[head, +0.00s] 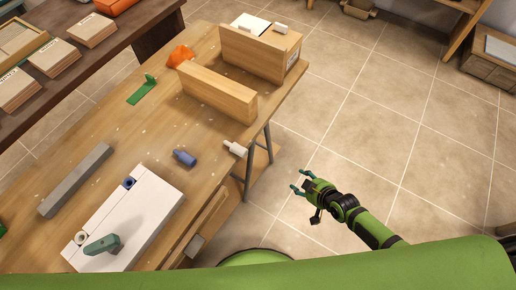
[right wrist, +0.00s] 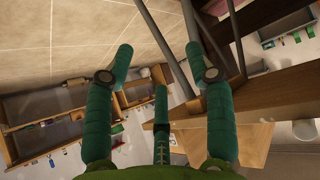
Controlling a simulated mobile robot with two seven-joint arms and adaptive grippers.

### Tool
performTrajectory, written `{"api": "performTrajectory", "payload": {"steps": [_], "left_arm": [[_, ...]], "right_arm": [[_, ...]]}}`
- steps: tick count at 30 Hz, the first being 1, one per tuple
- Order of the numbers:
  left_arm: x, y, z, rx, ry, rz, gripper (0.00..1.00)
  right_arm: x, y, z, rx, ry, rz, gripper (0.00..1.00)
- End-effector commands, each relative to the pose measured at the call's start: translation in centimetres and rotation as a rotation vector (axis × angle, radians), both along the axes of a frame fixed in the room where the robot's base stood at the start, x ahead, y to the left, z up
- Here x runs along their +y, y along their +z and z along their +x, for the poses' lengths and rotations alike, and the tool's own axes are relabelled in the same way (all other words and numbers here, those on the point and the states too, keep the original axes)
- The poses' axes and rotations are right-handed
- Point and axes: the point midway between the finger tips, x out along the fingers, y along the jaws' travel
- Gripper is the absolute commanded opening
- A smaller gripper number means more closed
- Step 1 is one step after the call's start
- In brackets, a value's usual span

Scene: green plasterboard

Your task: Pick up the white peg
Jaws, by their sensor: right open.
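The white peg (head: 234,148) lies on the wooden workbench (head: 140,130) close to its right edge in the head view. A blue peg (head: 184,158) lies a little to its left. My right gripper (head: 296,183) is open and empty, out over the floor to the right of the bench, apart from the white peg. In the right wrist view, its teal fingers (right wrist: 160,62) are spread with nothing between them. The white peg cannot be made out in the right wrist view. My left gripper is not in view.
A white block with holes (head: 140,210) and a green handle (head: 103,245) sit at the front left of the bench. A grey bar (head: 75,180), a wooden beam (head: 218,93), an orange object (head: 180,56) and a wooden box (head: 260,52) also stand on it. Open tiled floor lies right.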

Motion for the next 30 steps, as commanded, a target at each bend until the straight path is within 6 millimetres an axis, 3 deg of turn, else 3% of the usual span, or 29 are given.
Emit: {"api": "performTrajectory", "payload": {"steps": [1, 4, 9, 12, 17, 30], "left_arm": [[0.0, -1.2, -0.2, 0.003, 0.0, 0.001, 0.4], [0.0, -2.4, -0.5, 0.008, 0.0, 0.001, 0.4], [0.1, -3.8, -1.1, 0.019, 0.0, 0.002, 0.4], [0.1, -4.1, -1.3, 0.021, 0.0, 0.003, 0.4], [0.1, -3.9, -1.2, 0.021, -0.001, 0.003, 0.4], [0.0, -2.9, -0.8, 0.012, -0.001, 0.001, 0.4]], "right_arm": [[1.7, 2.3, 2.0, -0.067, 0.063, 0.034, 0.55], [5.6, 7.4, 3.7, -0.164, 0.187, 0.114, 0.55], [10.9, 14.0, 2.4, -0.248, 0.366, 0.229, 0.55], [12.5, 16.1, 1.4, -0.265, 0.424, 0.269, 0.55], [13.9, 17.0, 1.2, -0.271, 0.449, 0.293, 0.55], [17.9, 14.9, 4.5, -0.272, 0.446, 0.291, 0.55]]}}
